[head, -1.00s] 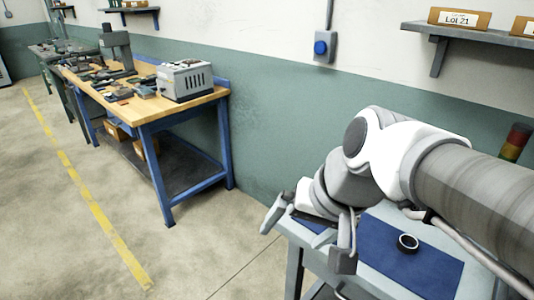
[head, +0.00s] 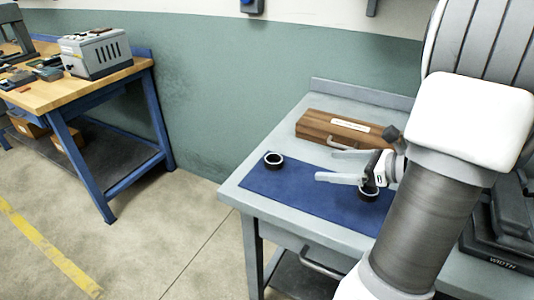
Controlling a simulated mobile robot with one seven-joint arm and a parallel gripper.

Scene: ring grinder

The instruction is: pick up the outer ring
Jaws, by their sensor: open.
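Two dark, ring-shaped parts with pale rims lie on a blue mat (head: 293,184) in the head view. One dark ring (head: 274,160) lies alone near the mat's left corner. The other dark ring (head: 369,194) lies farther right, partly covered by my gripper. I cannot tell for sure which of them is the outer ring. My gripper (head: 343,183) is open, with its fingers spread above the mat. Whether that finger touches the ring cannot be told.
The mat lies on a grey workbench (head: 240,196). A wooden case (head: 330,130) with a handle stands behind the mat. A dark device marked WIDTH (head: 500,250) is at the right. A wooden-topped bench (head: 45,92) with a grey box stands at left. The floor between is clear.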

